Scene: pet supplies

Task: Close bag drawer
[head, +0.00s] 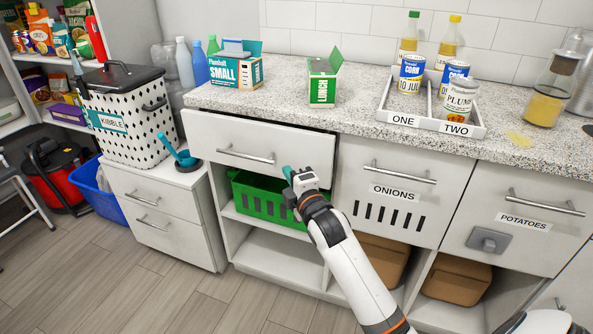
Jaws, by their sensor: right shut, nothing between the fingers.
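The drawer (262,148), a white front with a silver bar handle (246,155), sits under the counter at left of centre. It stands out a little, with a dark gap along its top edge, widest at the right. I take it to be the bag drawer, as bag boxes stand above it; it bears no label. My right gripper (288,174), with teal fingertips, is shut and empty by the drawer front's lower right edge, in front of the green basket. I cannot tell whether it touches the drawer. My left gripper is not in view.
A green basket (262,203) sits on the shelf below the drawer. The SMALL box (236,72) and LUNCH box (322,88) stand on the counter (290,100). The onions drawer (390,196) is to the right, the kibble bin (128,118) to the left. The floor in front is clear.

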